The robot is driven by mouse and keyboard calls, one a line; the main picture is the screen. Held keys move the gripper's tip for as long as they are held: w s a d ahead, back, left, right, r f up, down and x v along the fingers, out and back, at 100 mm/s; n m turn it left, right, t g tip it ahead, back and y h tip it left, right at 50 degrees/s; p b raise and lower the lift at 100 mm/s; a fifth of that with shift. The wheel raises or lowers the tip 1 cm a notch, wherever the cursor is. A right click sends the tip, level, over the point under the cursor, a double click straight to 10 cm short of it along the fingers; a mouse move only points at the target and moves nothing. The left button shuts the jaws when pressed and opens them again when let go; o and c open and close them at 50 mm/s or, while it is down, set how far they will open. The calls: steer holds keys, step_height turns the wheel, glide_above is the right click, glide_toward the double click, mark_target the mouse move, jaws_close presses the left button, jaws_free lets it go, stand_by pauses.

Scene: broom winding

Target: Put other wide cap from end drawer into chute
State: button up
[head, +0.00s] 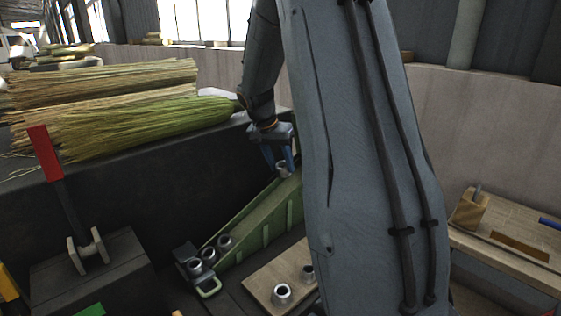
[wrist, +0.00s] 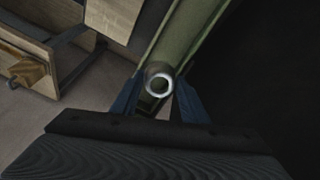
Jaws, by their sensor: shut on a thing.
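My gripper (head: 283,168) is shut on a metal cap (head: 283,171), a short silvery ring. In the wrist view the cap (wrist: 159,85) shows between the blue fingers, with its round opening facing the camera. The green chute (head: 262,222) slopes down to the left, and the held cap is over or at its upper end; I cannot tell whether it touches. Several caps (head: 209,254) sit at the chute's lower end. The end drawer cannot be made out for sure.
A wooden board (head: 262,285) with two metal caps (head: 282,293) lies right of the chute's low end. A red-handled lever (head: 46,152) stands at left. Broom straw bundles (head: 120,100) lie behind. A wooden bench (head: 510,240) with a wooden block (head: 470,208) is at right.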

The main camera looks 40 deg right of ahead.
mark_target(280, 174)
steer(key=shift+f+b, duration=1.15)
steer(key=shift+f, duration=1.25)
steer(key=shift+s+a+f, duration=0.1)
steer(key=shift+s+f, duration=0.25)
steer(key=shift+f, duration=0.2)
steer(key=o, duration=1.1)
steer(key=shift+c, duration=0.2)
steer(key=shift+r, duration=0.1)
steer(key=shift+w+r+p, duration=0.25)
steer(key=shift+r+p, duration=0.3)
steer(key=shift+r, duration=0.6)
step_height(280, 174, up, 6)
steer(key=p, duration=0.3)
